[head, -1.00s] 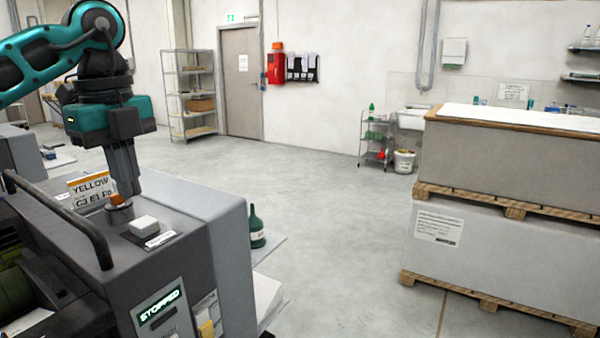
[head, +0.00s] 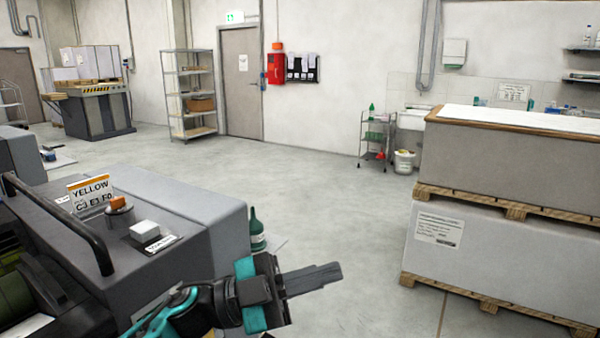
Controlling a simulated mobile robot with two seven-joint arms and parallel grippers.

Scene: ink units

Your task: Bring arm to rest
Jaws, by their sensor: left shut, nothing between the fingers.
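My left arm comes in low from the bottom edge. Its left gripper (head: 325,277) points to the right, in front of the open floor, with its grey fingers together and nothing between them. It is apart from the grey press unit (head: 180,200) on the left, and the arm hides the lower front of that unit. My right gripper does not show.
Stacked pallets (head: 500,220) fill the right. The middle floor (head: 330,190) is clear.

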